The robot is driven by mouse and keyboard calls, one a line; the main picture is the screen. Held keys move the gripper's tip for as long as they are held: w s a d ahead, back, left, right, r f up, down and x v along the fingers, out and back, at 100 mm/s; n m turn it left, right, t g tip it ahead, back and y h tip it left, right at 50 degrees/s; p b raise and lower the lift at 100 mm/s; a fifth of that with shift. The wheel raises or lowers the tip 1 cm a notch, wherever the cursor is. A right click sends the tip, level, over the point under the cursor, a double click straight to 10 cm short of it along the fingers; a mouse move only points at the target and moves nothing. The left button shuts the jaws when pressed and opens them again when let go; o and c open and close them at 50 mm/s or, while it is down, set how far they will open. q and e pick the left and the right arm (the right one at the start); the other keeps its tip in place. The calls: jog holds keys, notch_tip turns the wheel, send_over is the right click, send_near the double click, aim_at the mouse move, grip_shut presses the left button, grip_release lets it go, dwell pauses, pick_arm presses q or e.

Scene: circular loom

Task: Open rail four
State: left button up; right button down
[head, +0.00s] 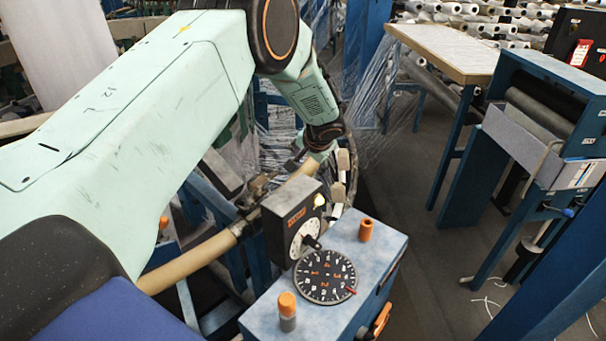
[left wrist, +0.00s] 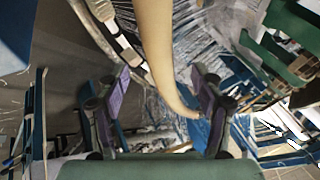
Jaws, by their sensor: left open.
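A tan curved rail (head: 190,262) runs from the lower left up towards the loom in the head view. It also shows in the left wrist view (left wrist: 158,45), coming down from the top and curving right. My left gripper (left wrist: 160,72) is open, its two purple-padded fingers apart on either side of the rail, with nothing clamped. In the head view the left gripper (head: 318,160) is at the rail's far end, its fingers small and partly hidden. I cannot read a number on the rail. My right gripper is not in view.
A blue control box (head: 385,245) stands in front, with a black numbered dial (head: 325,277), a grey unit (head: 279,240) with a white dial, and orange-topped knobs. A table (head: 450,50) and a blue roller machine (head: 550,110) stand right. Dark floor (head: 420,260) lies between.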

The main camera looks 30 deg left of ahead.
aim_at(305, 169)
pick_arm(q)
jog(key=shift+n, duration=0.4)
jog(key=x, duration=0.6)
jog(key=shift+w+a+f, duration=0.1)
jog(key=shift+f, duration=0.15)
jog(key=shift+x, duration=0.9)
jog(key=shift+r, duration=0.1)
jog(key=shift+c, duration=0.2)
jog(key=shift+c, duration=0.8)
grip_shut()
